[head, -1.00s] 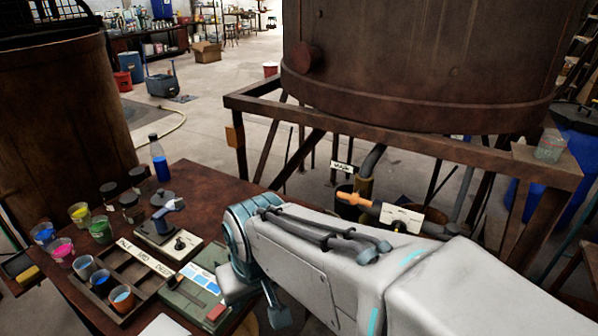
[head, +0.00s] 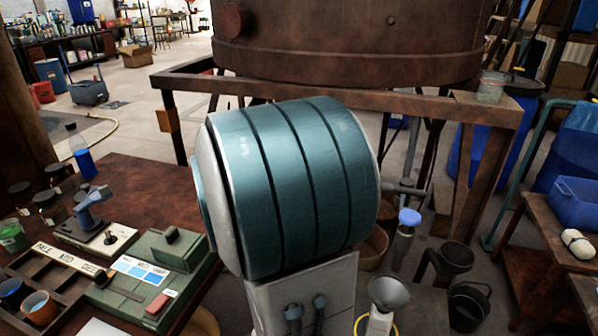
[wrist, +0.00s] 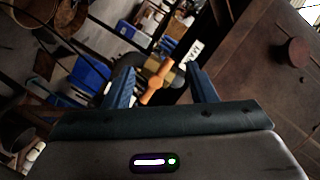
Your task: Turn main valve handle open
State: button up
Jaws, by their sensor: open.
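The main valve handle (wrist: 157,82) is an orange bar, lying slanted in the wrist view near a white label (wrist: 193,50). It appears between the fingers of my open gripper (wrist: 162,72), beyond the fingertips, with a visible gap on both sides. No contact shows. In the head view my teal and grey arm covers the middle, so the handle and my gripper are hidden there. The rusty vat (head: 350,45) stands on its frame behind my arm, and it also shows at the right of the wrist view (wrist: 275,85).
A brown table (head: 140,190) with cups, a rack and boxes is at left. A rusty frame beam (head: 420,103) crosses behind my arm. A blue-capped fitting (head: 409,217), a funnel (head: 388,292) and dark buckets (head: 468,305) stand at right. Blue bins (wrist: 88,75) show in the wrist view.

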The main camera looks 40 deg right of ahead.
jog(key=w+d+m+h+p, duration=0.1)
jog(key=d, duration=0.4)
jog(key=w+d+m+g+h+p, duration=0.1)
jog(key=d+p, duration=0.1)
jog(key=d, duration=0.3)
jog(key=w+d+r+h+p, duration=0.1)
jog(key=d, duration=0.4)
jog(key=shift+d+m+g+h, duration=0.35)
jog(key=shift+m+g+h, duration=0.05)
